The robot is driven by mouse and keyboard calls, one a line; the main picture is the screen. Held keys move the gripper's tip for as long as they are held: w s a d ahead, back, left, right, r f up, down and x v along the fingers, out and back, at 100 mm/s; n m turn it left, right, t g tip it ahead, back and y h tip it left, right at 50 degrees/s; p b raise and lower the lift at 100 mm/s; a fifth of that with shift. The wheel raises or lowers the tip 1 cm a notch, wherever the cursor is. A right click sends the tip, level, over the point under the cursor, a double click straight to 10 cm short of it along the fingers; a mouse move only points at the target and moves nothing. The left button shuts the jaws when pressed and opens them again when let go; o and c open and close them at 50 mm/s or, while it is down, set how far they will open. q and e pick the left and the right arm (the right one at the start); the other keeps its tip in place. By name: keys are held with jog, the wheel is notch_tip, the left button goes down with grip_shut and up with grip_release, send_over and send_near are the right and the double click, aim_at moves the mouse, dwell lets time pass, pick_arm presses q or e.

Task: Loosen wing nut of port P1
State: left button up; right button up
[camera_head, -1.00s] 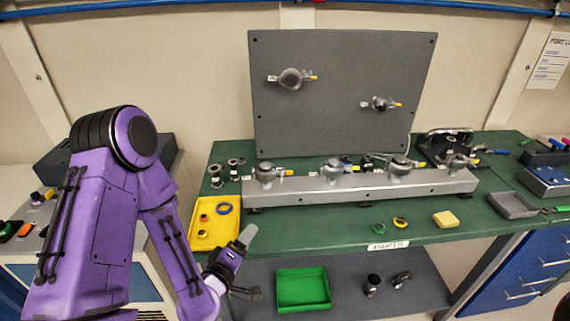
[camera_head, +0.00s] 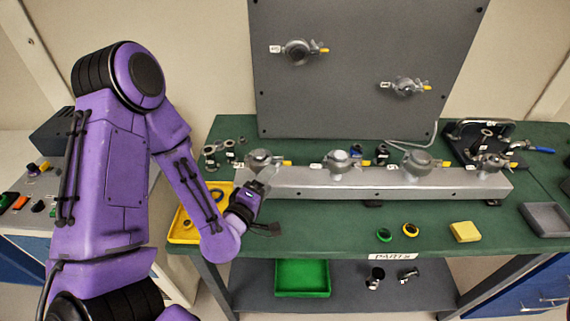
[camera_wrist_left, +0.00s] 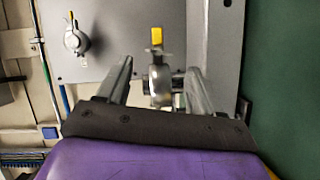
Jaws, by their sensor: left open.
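A row of metal port clamps stands on the grey rail (camera_head: 380,182). The leftmost clamp (camera_head: 259,159) has a yellow-tipped wing nut (camera_head: 287,163) on its right side. The port labels are too small to read, so I cannot confirm which is P1. My left gripper (camera_head: 268,176) is just in front of the leftmost clamp. In the left wrist view, the left gripper (camera_wrist_left: 159,68) is open, with one finger on each side of a clamp (camera_wrist_left: 158,82) whose yellow tip (camera_wrist_left: 157,36) points up in the picture. I cannot tell whether the fingers touch it. My right gripper is out of view.
A grey upright panel (camera_head: 360,70) behind the rail carries two more clamps. A yellow tray (camera_head: 180,231) lies beside my left forearm. Green and yellow rings and a yellow block (camera_head: 465,232) lie on the green bench. A green tray (camera_head: 302,278) is on the shelf below.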

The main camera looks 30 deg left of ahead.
aim_at(279, 166)
pick_arm(q)
jog(key=w+b, duration=0.1)
jog(key=w, duration=0.1)
jog(key=w+b, duration=0.2)
jog(key=w, duration=0.1)
jog(key=w+b, duration=0.1)
jog(key=w, duration=0.1)
jog(key=shift+w+a+f, duration=0.15)
jog(key=shift+a, duration=0.1)
jog(key=shift+w+f, duration=0.15)
jog(key=shift+w, duration=0.45)
jog(key=shift+s, duration=0.1)
jog(key=c, duration=1.1)
jog(key=shift+o, duration=0.2)
jog(key=shift+f+n+t+b, duration=0.2)
jog(key=shift+n+t+b, duration=0.1)
jog(key=shift+b, duration=0.45)
jog(key=shift+r+n+b, duration=0.1)
jog(key=shift+n+b, duration=0.2)
jog(key=shift+n, duration=0.1)
jog(key=shift+r, duration=0.2)
jog(key=o, duration=1.1)
jog(key=shift+c, duration=0.2)
